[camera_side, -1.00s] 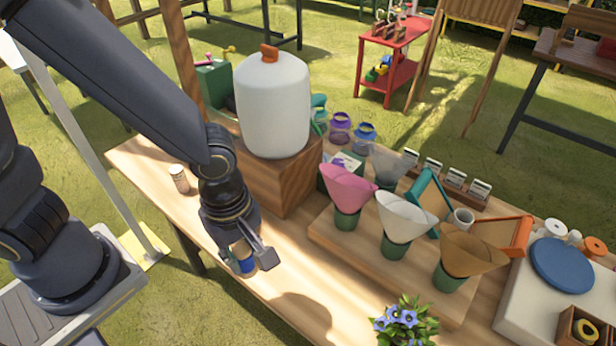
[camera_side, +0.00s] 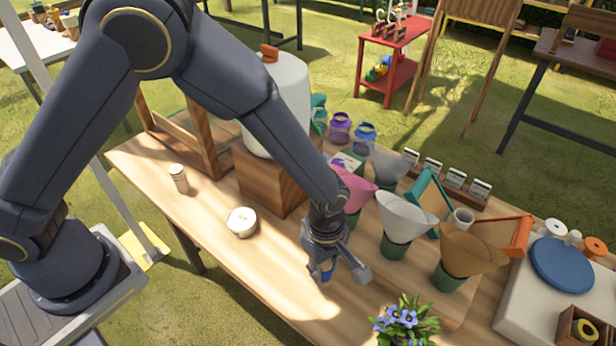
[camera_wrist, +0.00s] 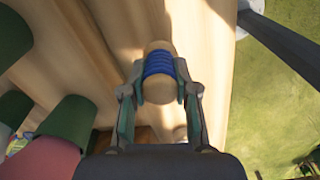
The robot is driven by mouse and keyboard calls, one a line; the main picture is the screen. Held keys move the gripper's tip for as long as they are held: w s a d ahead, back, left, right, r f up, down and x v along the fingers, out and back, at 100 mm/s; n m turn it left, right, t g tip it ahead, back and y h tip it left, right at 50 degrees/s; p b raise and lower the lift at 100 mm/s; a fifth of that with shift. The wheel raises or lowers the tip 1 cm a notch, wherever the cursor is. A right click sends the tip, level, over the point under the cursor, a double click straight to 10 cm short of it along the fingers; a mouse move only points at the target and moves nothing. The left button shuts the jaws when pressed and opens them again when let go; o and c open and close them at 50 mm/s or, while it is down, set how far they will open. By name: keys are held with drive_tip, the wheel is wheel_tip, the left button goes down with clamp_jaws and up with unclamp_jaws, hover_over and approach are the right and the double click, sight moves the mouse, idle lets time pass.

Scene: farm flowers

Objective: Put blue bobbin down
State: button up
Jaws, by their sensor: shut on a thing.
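The blue bobbin (camera_wrist: 159,66) is a wooden spool wound with blue thread. In the wrist view it sits between the two fingers of my gripper (camera_wrist: 160,88), which is shut on it. In the side view my gripper (camera_side: 338,270) is low over the front of the table, left of the blue flowers, and the bobbin (camera_side: 326,272) shows only partly under it. I cannot tell whether the bobbin touches the tabletop (camera_side: 290,285).
Pink (camera_side: 355,190), white (camera_side: 405,218) and brown (camera_side: 470,248) paper cones stand in green holders on a raised board just right of my gripper. A potted blue flower (camera_side: 408,318) is at the front edge. A round white-topped item (camera_side: 241,222) and a small jar (camera_side: 179,178) stand left. Bare tabletop lies between.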

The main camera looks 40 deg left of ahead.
drive_tip(key=shift+f, duration=1.45)
drive_tip(key=shift+f, duration=0.2)
drive_tip(key=o, duration=1)
drive_tip(key=shift+r, duration=0.15)
